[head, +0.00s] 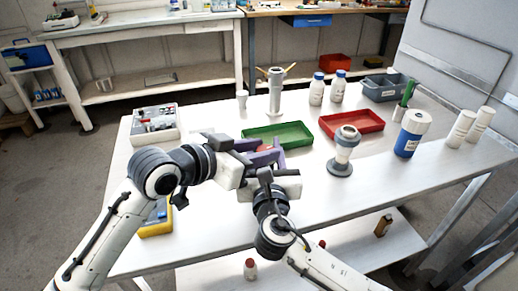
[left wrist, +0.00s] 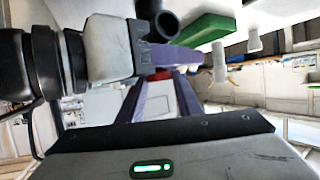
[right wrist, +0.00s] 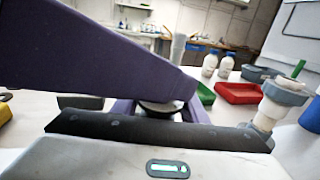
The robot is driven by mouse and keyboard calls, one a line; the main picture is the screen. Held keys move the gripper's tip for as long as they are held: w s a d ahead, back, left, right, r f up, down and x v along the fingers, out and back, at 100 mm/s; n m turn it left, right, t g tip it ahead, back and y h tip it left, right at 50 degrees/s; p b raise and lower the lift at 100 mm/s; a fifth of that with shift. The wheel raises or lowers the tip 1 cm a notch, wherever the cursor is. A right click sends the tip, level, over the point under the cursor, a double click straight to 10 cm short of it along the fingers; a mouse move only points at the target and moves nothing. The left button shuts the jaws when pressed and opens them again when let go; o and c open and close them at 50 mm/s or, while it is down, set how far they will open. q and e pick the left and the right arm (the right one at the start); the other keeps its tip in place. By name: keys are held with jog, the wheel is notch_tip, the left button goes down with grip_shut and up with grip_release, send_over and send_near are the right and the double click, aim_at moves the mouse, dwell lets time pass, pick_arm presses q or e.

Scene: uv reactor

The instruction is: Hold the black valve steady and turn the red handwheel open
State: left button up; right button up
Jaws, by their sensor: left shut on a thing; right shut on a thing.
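My left gripper (head: 262,147) and right gripper (head: 268,160) meet above the front middle of the white table, their purple fingers close together and crossing in view. In the left wrist view, a small part of the red handwheel (left wrist: 161,74) shows between my left fingers, which are shut on it. The black valve (left wrist: 165,22) shows there as a dark round open end beside my right gripper's finger. In the right wrist view, part of the valve (right wrist: 159,107) sits between my right fingers, shut on it. The fingers hide most of both, so the wheel's angle cannot be told.
A green tray (head: 298,134) lies just behind the grippers, with a red tray (head: 372,128) to its right. A grey-and-white flanged fitting (head: 344,152) stands to the right. A tall grey fitting (head: 275,99) stands behind. A parts box (head: 155,134) is at the left.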

pick_arm(q)
jog(key=shift+s+f, duration=0.1)
jog(key=shift+f, duration=0.15)
jog(key=o, duration=1.1)
jog(key=shift+c, duration=0.2)
jog(key=shift+r, duration=0.1)
jog(key=shift+d, duration=0.1)
jog(key=v, duration=1.2)
